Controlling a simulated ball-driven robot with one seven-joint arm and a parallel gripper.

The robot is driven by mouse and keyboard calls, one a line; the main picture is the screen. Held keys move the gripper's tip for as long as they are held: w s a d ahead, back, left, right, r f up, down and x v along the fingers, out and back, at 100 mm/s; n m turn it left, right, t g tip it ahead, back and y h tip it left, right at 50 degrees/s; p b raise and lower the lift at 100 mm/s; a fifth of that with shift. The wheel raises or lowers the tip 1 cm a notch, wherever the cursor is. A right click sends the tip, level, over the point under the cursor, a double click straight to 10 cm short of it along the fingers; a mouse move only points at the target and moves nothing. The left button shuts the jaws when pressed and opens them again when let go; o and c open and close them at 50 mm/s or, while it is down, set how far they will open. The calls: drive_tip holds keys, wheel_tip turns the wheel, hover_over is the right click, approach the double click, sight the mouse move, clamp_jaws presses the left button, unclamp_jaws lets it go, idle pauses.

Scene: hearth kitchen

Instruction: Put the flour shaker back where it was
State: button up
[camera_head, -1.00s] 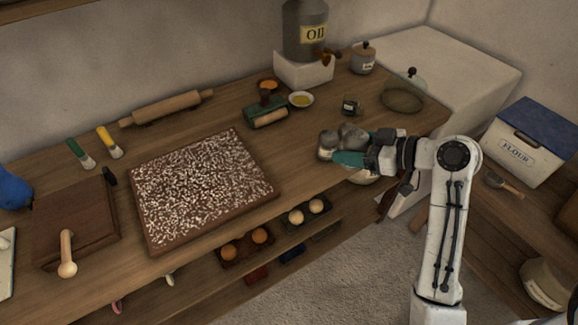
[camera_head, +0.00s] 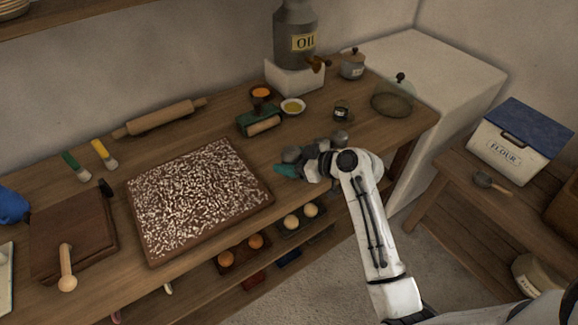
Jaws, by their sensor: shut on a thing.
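The shaker is partly hidden by my gripper and wrist. I cannot tell whether its base touches the worktop. A second small grey vessel (camera_head: 340,137) stands just behind my wrist.
A brown board (camera_head: 150,252) covered in white flecks lies left of my gripper. A green-framed roller (camera_head: 262,123), a yellow bowl (camera_head: 293,107), a small jar (camera_head: 341,111) and a glass dome (camera_head: 392,98) stand behind. A flour box (camera_head: 502,158) is on the right bench.

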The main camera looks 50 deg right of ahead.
drive_tip(key=shift+w+f+p, duration=0.1)
drive_tip(key=shift+f+p, duration=0.3)
drive_tip(key=shift+f, duration=1.2)
drive_tip(key=shift+f, duration=0.1)
drive_tip(key=o, duration=1.1)
drive_tip(key=shift+o, duration=0.2)
drive_tip(key=b+v, duration=0.2)
drive_tip(key=v, duration=1)
drive_tip(key=s+a+f+g, duration=0.3)
drive_tip(key=a+f+g, duration=0.1)
drive_tip(key=a, duration=0.2)
drive_tip(key=s+a+f+g, duration=0.3)
drive_tip(key=a+f, duration=0.1)
drive_tip(key=a, duration=0.2)
drive_tip(key=s+a+f+m+g+h, duration=0.1)
drive_tip(key=s+a+g, duration=0.3)
drive_tip(key=s, duration=0.5)
drive_tip(key=shift+s+a+f+m+g+h, duration=0.4)
drive_tip(key=shift+m+g+h, duration=0.3)
drive_tip(key=shift+m+h, duration=0.2)
